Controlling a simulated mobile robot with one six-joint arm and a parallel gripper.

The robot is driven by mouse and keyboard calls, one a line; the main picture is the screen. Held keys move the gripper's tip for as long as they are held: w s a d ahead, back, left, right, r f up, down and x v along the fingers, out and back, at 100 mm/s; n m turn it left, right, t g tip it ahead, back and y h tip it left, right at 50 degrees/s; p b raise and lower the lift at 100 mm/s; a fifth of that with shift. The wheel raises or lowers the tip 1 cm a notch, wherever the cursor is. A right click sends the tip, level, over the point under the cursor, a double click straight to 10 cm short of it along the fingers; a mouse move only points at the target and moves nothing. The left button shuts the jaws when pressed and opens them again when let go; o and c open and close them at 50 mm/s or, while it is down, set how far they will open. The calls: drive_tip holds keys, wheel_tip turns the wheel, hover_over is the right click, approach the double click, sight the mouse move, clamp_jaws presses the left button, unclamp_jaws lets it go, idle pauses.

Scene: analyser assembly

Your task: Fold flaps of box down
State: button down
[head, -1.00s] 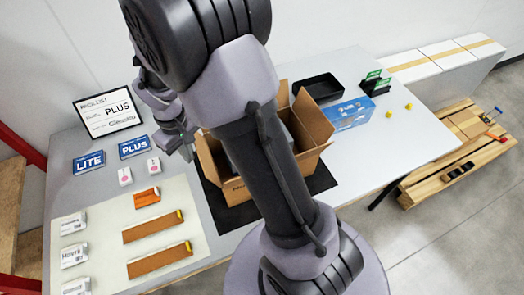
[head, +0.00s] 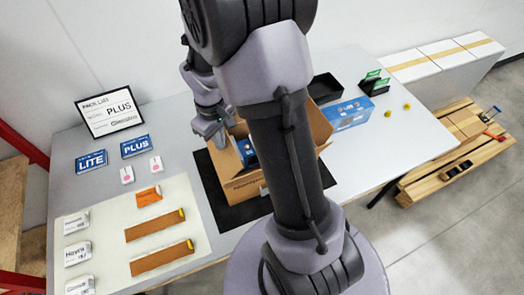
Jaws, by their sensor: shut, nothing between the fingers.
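The open cardboard box (head: 245,187) stands on a black mat (head: 208,183) in the middle of the table. Its right flap (head: 319,126) stands up and leans outward. My arm crosses in front of the box and hides much of its middle and other flaps. Something blue (head: 248,152) shows inside the box. My gripper (head: 222,142) is shut and empty at the box's upper left edge, by the left side. I cannot tell whether it touches the cardboard.
A blue-and-white carton (head: 348,115) and a black tray (head: 325,88) stand right of and behind the box. LITE (head: 91,161) and PLUS (head: 136,146) cards lie left. A pale mat (head: 100,225) holds orange-brown pieces and white packets.

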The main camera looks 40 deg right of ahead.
sight(231, 142)
drive_tip(key=shift+s+d+f, duration=0.2)
drive_tip(key=shift+d+f, duration=0.15)
drive_tip(key=shift+d, duration=0.4)
drive_tip(key=shift+s+d+f+b, duration=0.25)
drive_tip(key=shift+d+f+b, duration=0.55)
drive_tip(key=shift+f, duration=0.15)
drive_tip(key=shift+s+d+f+b, duration=0.1)
drive_tip(key=shift+d+f+b, duration=0.15)
drive_tip(key=shift+f+b, duration=0.25)
drive_tip(key=shift+s+d+f+b, duration=0.1)
drive_tip(key=shift+d+f+b, duration=0.2)
drive_tip(key=shift+f, duration=0.25)
drive_tip(key=shift+r, duration=0.15)
drive_tip(key=shift+f, duration=0.2)
wheel_tip(231, 142, up, 8)
drive_tip(key=p, duration=0.6)
drive_tip(key=shift+f, duration=0.2)
